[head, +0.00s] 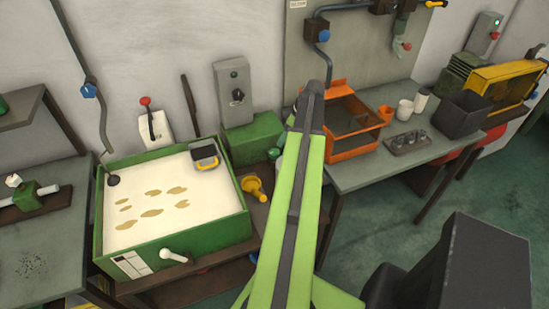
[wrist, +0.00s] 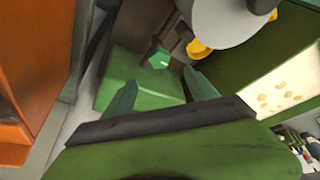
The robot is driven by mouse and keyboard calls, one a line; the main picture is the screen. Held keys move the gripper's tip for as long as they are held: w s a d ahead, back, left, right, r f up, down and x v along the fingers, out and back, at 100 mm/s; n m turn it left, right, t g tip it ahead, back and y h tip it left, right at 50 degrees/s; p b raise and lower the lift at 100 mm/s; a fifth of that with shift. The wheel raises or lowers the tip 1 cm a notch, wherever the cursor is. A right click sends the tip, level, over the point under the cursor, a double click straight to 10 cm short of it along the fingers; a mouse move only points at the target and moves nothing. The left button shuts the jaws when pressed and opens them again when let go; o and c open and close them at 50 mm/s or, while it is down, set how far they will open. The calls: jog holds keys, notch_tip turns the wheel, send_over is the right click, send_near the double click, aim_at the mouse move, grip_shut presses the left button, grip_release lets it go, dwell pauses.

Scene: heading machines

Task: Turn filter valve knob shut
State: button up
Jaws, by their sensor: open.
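In the wrist view, a small green faceted knob (wrist: 158,58) shows beyond and between my fingertips, in front of a brown surface. It looks like the valve knob, but I cannot tell for sure. My gripper (wrist: 162,80) is open, with its two teal fingers apart and nothing between them. The knob appears apart from both fingers. In the head view my green arm crosses the middle and hides most of the gripper and the area around the knob.
A green tank of pale liquid (head: 225,226) stands left of my arm, with a yellow funnel-like part (head: 255,188) beside it. A green box (head: 252,137) stands behind. An orange basin (head: 352,153) sits on the right table. Blue knobs (head: 88,90) (head: 323,36) are on wall pipes.

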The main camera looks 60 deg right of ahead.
aim_at(274, 152)
jog(key=b+x, duration=0.8)
jog(key=x, duration=0.3)
jog(key=shift+w+f+b, duration=0.1)
jog(key=shift+b, duration=0.3)
jog(key=shift+c, duration=0.5)
